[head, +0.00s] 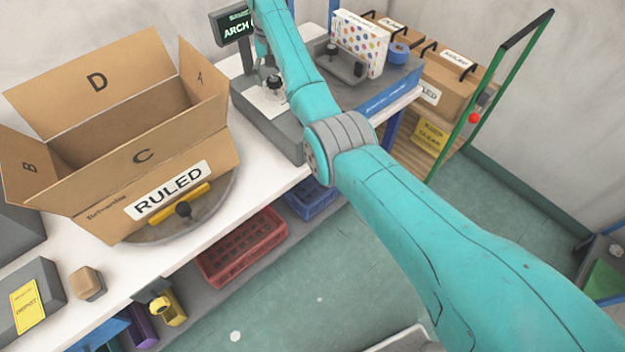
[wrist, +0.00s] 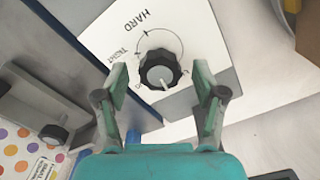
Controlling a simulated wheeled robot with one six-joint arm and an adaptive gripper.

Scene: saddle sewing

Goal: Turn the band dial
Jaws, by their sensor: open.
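The band dial (wrist: 159,70) is a black ribbed knob with a grey cap and a white pointer line, on a white plate (wrist: 205,45) printed HARD and TIGHT. In the wrist view the pointer line runs toward the bottom, slightly right; other lettering by the knob is partly hidden. My gripper (wrist: 160,78) is open, with one finger on each side of the dial and a visible gap to both. In the head view the white plate (head: 262,103) sits on a grey unit on the bench, and my arm hides part of it.
A dark display (head: 235,24) reading ARCH stands behind the plate. A grey bracket (head: 345,65) and a dotted box (head: 357,42) stand to the right. A large open carton (head: 120,110) marked RULED sits on the left of the bench. A green-framed post (head: 490,95) stands at right.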

